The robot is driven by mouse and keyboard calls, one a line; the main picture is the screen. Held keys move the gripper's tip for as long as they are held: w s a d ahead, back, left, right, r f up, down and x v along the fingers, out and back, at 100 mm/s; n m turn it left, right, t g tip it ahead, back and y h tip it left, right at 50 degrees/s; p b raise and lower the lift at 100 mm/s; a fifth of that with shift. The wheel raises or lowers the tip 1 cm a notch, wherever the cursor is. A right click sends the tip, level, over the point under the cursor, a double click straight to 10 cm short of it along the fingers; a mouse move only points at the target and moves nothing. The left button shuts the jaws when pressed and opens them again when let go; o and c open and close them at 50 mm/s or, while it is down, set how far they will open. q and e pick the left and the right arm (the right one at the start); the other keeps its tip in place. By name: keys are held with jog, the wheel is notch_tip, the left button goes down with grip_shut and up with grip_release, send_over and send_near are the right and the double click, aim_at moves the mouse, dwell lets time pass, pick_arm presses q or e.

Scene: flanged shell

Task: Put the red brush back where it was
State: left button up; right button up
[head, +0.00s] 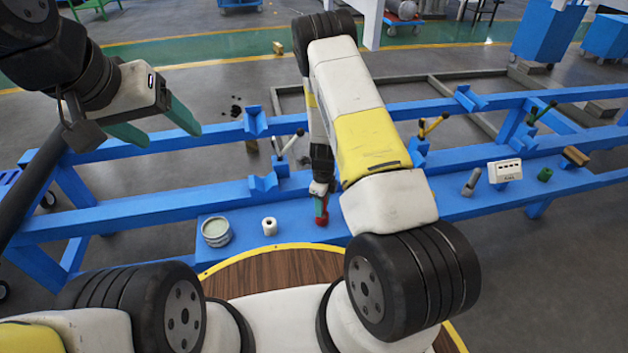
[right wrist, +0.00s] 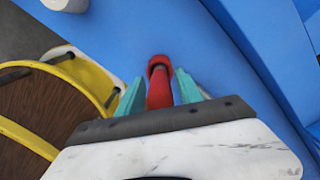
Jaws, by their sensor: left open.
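The red brush (head: 321,213) stands over the blue shelf, at the near edge by the round wooden top. In the right wrist view the red brush (right wrist: 159,88) lies between the teal fingers of my right gripper (right wrist: 160,90), its thicker end just beyond the fingertips. Narrow gaps seem to show beside it, so I cannot tell whether the fingers grip it. In the head view my right gripper (head: 322,196) is small and partly hidden by my arm. My left gripper (head: 155,130) is open and empty, raised over the blue rail at the left.
A round tin (head: 216,232) and a white roll (head: 269,226) stand left of the brush. A grey cylinder (head: 471,182), a white box (head: 504,171) and a green piece (head: 545,174) are to the right. Blue rails (head: 130,211) with V-shaped supports run along the shelf.

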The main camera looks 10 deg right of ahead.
jog(key=shift+r, duration=0.1)
notch_tip(320, 180, up, 12)
jog(key=shift+f, duration=0.1)
jog(key=s+a+r+n+t+y, duration=0.1)
jog(key=s+r+n, duration=0.25)
jog(key=r, duration=0.55)
jog(key=s+a+r+n+t+y, duration=0.1)
jog(key=s+r+n, duration=0.1)
jog(key=r+n, duration=0.5)
jog(key=s+a+r+n+t+y, duration=0.1)
jog(key=s+a+r+n, duration=0.15)
jog(key=r, duration=0.85)
jog(key=s+d+r+n+t, duration=0.1)
jog(key=s+r+n, duration=0.4)
jog(key=s, duration=0.3)
jog(key=s+d+r+n+t, duration=0.1)
jog(key=s+r+n+t, duration=0.1)
jog(key=s+r+n, duration=0.4)
jog(key=shift+s+d+n+h, duration=0.2)
jog(key=shift+s+n+h, duration=0.2)
jog(key=shift+s+n, duration=0.55)
jog(key=shift+s+m, duration=0.2)
jog(key=shift+m, duration=0.05)
